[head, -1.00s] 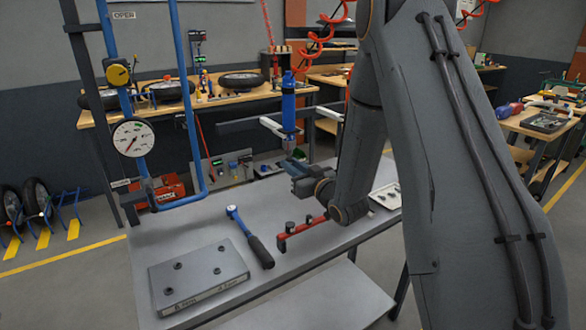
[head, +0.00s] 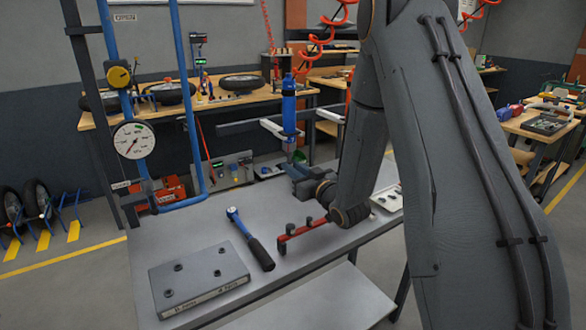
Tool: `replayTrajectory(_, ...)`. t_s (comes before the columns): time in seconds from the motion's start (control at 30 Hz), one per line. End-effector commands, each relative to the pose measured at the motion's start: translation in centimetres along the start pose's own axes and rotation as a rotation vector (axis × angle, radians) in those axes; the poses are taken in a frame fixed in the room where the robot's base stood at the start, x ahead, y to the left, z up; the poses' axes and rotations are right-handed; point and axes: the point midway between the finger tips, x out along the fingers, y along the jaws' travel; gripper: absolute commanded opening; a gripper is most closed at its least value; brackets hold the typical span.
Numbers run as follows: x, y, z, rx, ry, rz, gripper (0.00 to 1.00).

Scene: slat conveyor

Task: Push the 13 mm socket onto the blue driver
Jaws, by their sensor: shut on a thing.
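The blue driver (head: 289,108) hangs upright above the back of the grey table, with its narrow lower end just above my gripper. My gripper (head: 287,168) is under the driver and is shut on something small. The held piece is too small and too hidden to make out, so I cannot tell whether it is the 13 mm socket or whether it touches the driver. A red rail (head: 303,232) with a few dark sockets lies on the table below my arm.
A blue ratchet with a black handle (head: 261,255) lies left of the red rail. A grey block with several dark pegs or holes (head: 200,283) is at the front left. A light tray (head: 388,199) is partly behind my arm. Blue pipes with a gauge (head: 133,140) stand at left.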

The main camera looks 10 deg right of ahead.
Motion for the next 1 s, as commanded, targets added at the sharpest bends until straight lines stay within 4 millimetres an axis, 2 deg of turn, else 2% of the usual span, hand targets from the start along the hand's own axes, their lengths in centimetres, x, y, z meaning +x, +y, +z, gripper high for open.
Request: replayTrajectory(1.0, 0.01, -0.01, -0.93, 0.0, 0.0, 0.0, 0.0)
